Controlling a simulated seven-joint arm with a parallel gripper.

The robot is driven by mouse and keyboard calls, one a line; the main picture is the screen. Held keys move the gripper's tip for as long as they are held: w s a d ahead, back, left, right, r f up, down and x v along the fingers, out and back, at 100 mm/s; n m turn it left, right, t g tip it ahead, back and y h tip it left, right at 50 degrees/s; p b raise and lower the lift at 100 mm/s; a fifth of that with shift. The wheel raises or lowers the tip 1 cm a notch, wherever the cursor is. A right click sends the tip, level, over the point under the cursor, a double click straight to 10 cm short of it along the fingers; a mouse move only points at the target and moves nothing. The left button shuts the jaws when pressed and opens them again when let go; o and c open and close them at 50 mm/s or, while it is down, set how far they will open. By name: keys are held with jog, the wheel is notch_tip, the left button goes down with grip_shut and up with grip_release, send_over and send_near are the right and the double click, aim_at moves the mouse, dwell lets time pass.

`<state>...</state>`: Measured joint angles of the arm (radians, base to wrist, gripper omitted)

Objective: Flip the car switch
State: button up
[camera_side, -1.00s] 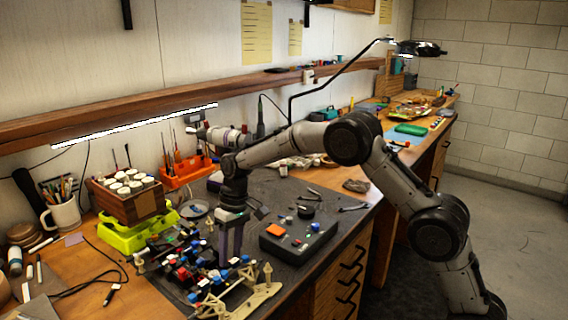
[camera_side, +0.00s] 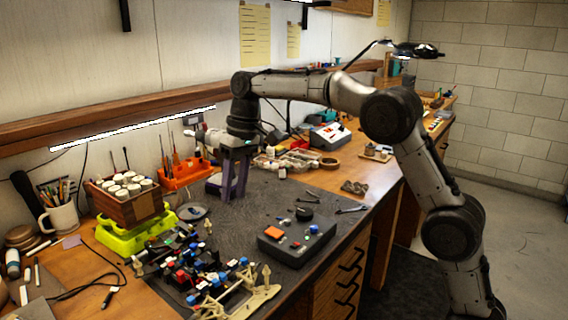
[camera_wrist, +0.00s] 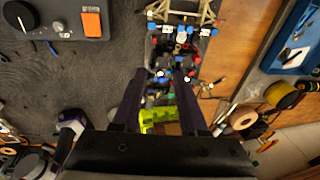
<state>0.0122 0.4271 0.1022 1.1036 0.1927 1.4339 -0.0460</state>
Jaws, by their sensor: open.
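The RC car (camera_side: 208,278) is an open chassis with red, blue and black parts and cream-coloured ends, lying on the dark mat at the front of the bench. It also shows at the top of the wrist view (camera_wrist: 180,38). I cannot pick out its switch among the small parts. My gripper (camera_side: 232,196) points down, with two purple fingers apart and nothing between them. In the side view it is behind the car and above the mat.
A dark control box (camera_side: 300,243) with an orange button stands right of the car. A wooden box of white jars (camera_side: 128,192) sits on a lime-green stand (camera_side: 135,232) at left. An orange tool holder (camera_side: 183,172) stands near the wall. The mat between gripper and control box is mostly clear.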

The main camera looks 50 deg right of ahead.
jog(key=s+r+t, duration=0.2)
jog(key=s+r, duration=0.7)
jog(key=s, duration=0.4)
jog(key=shift+s+d+h, duration=0.2)
jog(key=shift+d+h, duration=0.1)
jog(key=shift+d, duration=0.05)
jog(key=shift+r, duration=0.1)
jog(key=s+t, duration=0.2)
jog(key=s, duration=1)
jog(key=s+d+f, duration=0.1)
jog(key=s+f, duration=0.3)
jog(key=f, duration=0.2)
jog(key=s+d+f+h, duration=0.1)
jog(key=s+d+f, duration=0.1)
jog(key=s+f, duration=0.2)
notch_tip(320, 180, down, 3)
jog(key=shift+s+r+t+h, duration=0.1)
jog(key=shift+s+t+h, duration=0.15)
jog(key=shift+t+h, duration=0.05)
